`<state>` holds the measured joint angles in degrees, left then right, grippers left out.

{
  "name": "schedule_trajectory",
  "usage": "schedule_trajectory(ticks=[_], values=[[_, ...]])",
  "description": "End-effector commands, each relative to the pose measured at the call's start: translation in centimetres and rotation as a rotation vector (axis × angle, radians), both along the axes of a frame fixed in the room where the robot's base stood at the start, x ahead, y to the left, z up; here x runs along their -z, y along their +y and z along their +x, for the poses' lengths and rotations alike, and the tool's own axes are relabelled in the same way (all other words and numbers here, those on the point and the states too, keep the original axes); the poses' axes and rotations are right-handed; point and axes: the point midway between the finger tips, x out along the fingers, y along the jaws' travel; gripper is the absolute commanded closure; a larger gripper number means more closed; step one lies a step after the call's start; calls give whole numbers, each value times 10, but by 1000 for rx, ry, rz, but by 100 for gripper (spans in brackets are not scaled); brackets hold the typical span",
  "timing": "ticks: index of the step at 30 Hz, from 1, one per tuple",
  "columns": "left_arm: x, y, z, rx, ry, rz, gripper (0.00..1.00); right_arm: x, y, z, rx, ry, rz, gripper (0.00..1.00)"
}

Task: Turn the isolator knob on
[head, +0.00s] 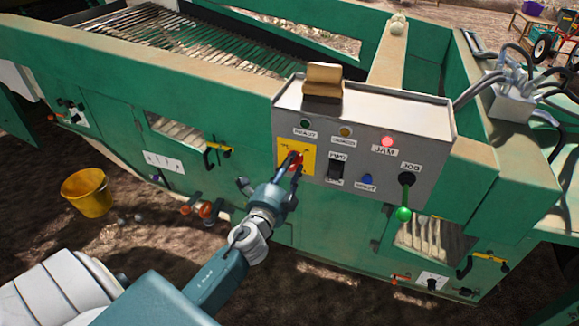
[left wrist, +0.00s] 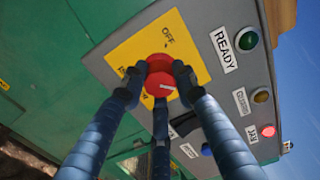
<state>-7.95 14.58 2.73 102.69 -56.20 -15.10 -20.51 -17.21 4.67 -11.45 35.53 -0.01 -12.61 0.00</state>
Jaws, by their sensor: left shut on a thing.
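The isolator knob is red and sits on a yellow plate (head: 283,160) at the left of the grey control box. In the left wrist view the red knob (left wrist: 160,65) stands on the yellow plate (left wrist: 135,48), with the word OFF above it. My left gripper (head: 294,162) reaches up to the plate and is shut on the knob. In the left wrist view my left gripper (left wrist: 161,82) has its fingers around the knob and touching it. In the head view the fingers partly hide the knob. My right gripper is not in view.
The grey control box (head: 375,115) is on the green machine. It carries a lit red JAM lamp (head: 387,141), a black PWR switch (head: 336,171), a blue button (head: 367,179) and a green-tipped JOG lever (head: 403,213). A yellow bucket (head: 87,193) stands on the ground at left.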

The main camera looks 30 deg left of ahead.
Motion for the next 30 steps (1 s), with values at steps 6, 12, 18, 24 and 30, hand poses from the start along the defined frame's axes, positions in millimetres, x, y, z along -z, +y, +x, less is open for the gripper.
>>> schedule_trajectory(ticks=[6, 12, 18, 24, 30], values=[[-5, -5, 2, 12, -9, 1, 53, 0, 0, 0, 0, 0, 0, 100], [-2, -3, 1, 7, -4, 0, 53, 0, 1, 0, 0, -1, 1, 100], [0, -5, -9, 6, -2, -3, 53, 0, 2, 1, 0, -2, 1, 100], [1, -15, -46, 7, 0, -5, 53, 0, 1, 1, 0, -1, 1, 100], [0, -25, -86, 7, -2, -3, 53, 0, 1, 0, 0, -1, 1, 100]])
